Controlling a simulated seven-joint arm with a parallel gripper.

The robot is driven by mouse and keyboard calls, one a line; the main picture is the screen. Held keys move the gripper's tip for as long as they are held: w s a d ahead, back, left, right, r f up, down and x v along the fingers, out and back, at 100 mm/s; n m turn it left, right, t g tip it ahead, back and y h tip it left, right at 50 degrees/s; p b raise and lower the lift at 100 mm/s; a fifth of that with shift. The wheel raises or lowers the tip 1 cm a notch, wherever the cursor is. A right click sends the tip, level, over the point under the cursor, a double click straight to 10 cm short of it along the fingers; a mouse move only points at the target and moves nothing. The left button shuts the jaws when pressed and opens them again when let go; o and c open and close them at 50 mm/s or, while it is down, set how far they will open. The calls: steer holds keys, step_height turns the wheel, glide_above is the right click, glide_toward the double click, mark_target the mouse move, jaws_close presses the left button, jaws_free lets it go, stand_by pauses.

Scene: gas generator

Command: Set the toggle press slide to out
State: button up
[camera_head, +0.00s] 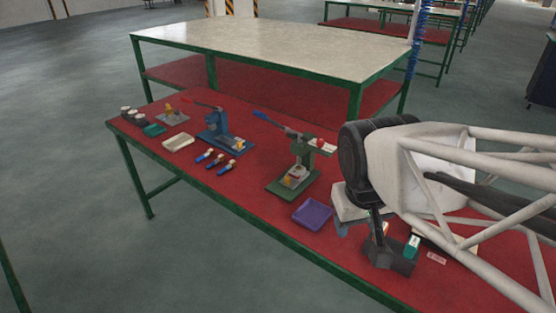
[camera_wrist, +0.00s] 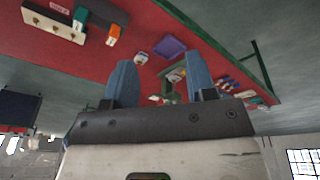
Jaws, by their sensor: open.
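A green press (camera_head: 300,165) with a long blue lever (camera_head: 268,119) stands upright on the red table. A smaller blue press (camera_head: 222,130) with a red lever (camera_head: 199,103) stands to its left. I cannot tell for sure which is the toggle press, nor read the slide's position. My gripper (camera_wrist: 162,78) is open, with its two blue fingers apart and nothing held. The green press (camera_wrist: 172,78) shows beyond and between the fingers in the wrist view, apart from them. In the head view my arm hides most of the gripper, right of the green press.
A purple tray (camera_head: 312,214) lies in front of the green press. Several coloured-handled tools (camera_head: 215,161), a beige tray (camera_head: 177,142) and a teal tray (camera_head: 154,130) lie farther left. A dark block (camera_head: 388,262) stands near my arm. A pale-topped table (camera_head: 270,48) is behind.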

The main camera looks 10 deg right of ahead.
steer(key=w+d+f+n+g+h, duration=0.1)
steer(key=w+f+n+h, duration=0.15)
steer(key=w, duration=0.25)
steer(key=w+d+f+n+h, duration=0.1)
steer(key=w+d+n+h, duration=0.15)
steer(key=w, duration=0.25)
steer(key=n+t+h, duration=0.4)
steer(key=n+t, duration=0.4)
steer(key=n, duration=1.3)
glide_toward(287, 178)
steer(key=shift+w+d+f, duration=0.15)
steer(key=shift+d+f, duration=0.05)
steer(key=shift+d, duration=0.15)
steer(key=shift+d, duration=0.1)
steer(key=shift+x, duration=3.8)
steer(key=shift+w, duration=0.15)
jaws_close()
